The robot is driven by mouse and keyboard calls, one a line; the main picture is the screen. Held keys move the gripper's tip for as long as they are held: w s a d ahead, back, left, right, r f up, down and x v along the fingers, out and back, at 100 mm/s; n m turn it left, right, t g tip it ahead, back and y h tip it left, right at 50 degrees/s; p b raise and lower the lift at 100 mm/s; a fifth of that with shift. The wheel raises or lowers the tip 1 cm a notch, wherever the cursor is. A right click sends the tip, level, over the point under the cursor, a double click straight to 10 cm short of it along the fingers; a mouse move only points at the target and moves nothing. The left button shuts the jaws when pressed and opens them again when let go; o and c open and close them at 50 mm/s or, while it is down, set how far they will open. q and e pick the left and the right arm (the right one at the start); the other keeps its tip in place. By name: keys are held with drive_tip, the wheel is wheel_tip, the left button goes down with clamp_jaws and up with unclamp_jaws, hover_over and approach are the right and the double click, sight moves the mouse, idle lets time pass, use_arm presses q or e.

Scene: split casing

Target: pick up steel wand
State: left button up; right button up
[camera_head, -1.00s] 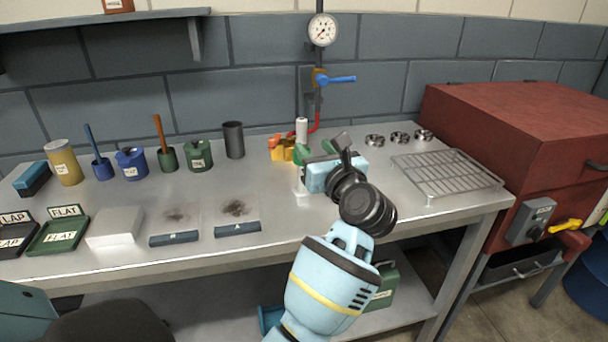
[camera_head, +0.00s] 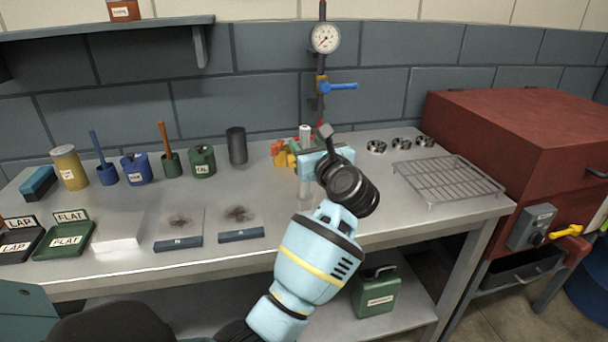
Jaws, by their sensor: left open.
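I cannot make out a steel wand clearly. My left gripper (camera_head: 309,152) is open above the back middle of the steel bench (camera_head: 340,222). It is in front of a white upright cylinder (camera_head: 305,132) and a cluster of yellow, red and green pieces (camera_head: 283,154), partly hiding them. Its wrist and fingers cover the bench just behind it, so what lies between the fingers is hidden. My right gripper does not show.
A gauge (camera_head: 325,38) and blue-handled valve (camera_head: 340,87) stand on a pipe behind the gripper. A wire rack (camera_head: 448,180), several metal rings (camera_head: 402,143) and a red oven (camera_head: 520,150) are to the right. Cups, pots and trays occupy the left.

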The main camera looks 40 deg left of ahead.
use_arm(q)
drive_tip(key=shift+x, duration=1.15)
clamp_jaws()
